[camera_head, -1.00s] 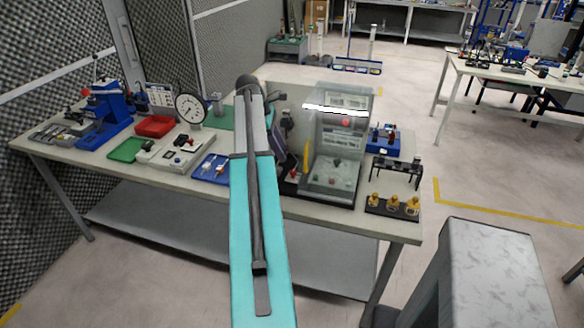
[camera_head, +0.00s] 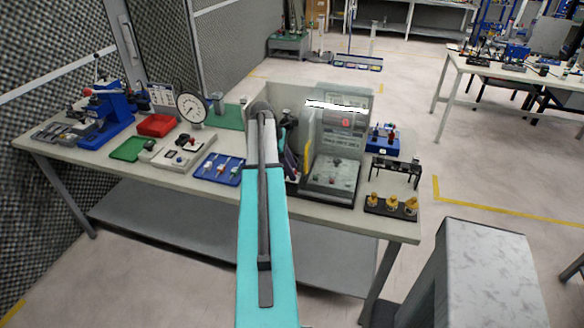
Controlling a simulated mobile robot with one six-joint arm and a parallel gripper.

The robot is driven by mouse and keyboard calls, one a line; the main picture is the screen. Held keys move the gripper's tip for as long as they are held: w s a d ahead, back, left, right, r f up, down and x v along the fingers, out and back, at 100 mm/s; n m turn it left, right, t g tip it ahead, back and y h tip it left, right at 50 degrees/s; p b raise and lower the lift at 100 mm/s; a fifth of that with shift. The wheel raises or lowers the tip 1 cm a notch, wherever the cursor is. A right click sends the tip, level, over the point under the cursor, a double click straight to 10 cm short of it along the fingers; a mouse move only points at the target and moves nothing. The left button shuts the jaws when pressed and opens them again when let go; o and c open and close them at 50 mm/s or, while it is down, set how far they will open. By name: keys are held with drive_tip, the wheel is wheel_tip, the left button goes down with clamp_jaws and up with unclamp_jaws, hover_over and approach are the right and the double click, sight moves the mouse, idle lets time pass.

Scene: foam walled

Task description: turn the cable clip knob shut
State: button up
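My arm reaches over the table, and its forearm and wrist are partly hidden behind its own upper link. The dark end of the arm with my gripper (camera_head: 291,165) is at the left side of the clear-walled fixture (camera_head: 333,160). The fingers are too small and covered to tell open from shut. I cannot pick out the cable clip knob for certain; the spot beside my gripper is dark and mostly covered. A yellow strip (camera_head: 308,158) stands upright just right of my gripper.
Left on the table (camera_head: 225,198) are a blue tray (camera_head: 218,169), a white switch panel (camera_head: 180,150), a red bin (camera_head: 156,125), a green tray (camera_head: 127,149) and a dial (camera_head: 192,107). Brass parts on a black base (camera_head: 391,206) and a black rack (camera_head: 397,171) stand at right.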

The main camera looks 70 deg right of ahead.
clamp_jaws()
drive_tip(key=shift+d, duration=0.1)
drive_tip(key=shift+m, duration=0.4)
drive_tip(key=m+y, duration=0.1)
drive_tip(key=m, duration=0.2)
drive_tip(key=shift+d+p, duration=0.2)
drive_tip(key=shift+p, duration=0.15)
drive_tip(key=shift+m+y, duration=0.6)
drive_tip(key=shift+m, duration=0.5)
